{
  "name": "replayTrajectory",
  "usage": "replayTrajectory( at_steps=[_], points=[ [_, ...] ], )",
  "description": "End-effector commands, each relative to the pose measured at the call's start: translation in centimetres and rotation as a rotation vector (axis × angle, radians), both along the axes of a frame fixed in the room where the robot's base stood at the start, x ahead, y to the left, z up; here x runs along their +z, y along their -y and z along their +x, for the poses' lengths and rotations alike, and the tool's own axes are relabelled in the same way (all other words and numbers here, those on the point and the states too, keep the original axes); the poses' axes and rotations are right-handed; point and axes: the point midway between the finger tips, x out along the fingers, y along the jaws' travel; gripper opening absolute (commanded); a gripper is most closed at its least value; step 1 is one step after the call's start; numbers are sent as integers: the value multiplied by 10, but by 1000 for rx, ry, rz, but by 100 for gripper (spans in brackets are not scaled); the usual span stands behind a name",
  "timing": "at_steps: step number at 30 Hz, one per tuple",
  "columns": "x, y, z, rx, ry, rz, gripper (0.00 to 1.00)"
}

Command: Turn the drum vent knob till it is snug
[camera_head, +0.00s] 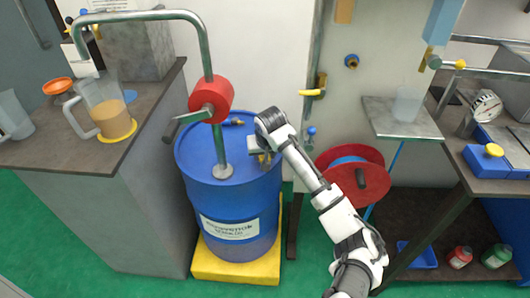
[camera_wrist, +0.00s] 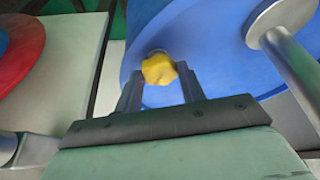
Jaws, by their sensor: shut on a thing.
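The blue drum (camera_head: 238,198) stands upright on a yellow base, with a white label on its front. In the wrist view, the yellow lobed vent knob (camera_wrist: 159,69) sits on the blue drum top (camera_wrist: 205,38), between the two fingers of my gripper (camera_wrist: 160,82). The fingers are shut on the knob. In the head view, my gripper (camera_head: 262,157) is at the right side of the drum top, and only a small bit of yellow shows there. The knob's seat is mostly hidden.
A red hand pump (camera_head: 211,98) with a bent pipe rises from the drum top, left of my gripper. A red hose reel (camera_head: 374,178) is at the right. A bench (camera_head: 60,145) with a jug (camera_head: 110,112) stands at the left.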

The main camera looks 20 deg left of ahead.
Motion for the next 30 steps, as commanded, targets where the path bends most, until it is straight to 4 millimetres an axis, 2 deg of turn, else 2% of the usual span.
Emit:
replayTrajectory(
  at_steps=[18, 30],
  points=[
    [3, -5, -3, -498, -6, -3, 17],
    [0, -6, -2, -685, -3, -3, 17]
  ],
)
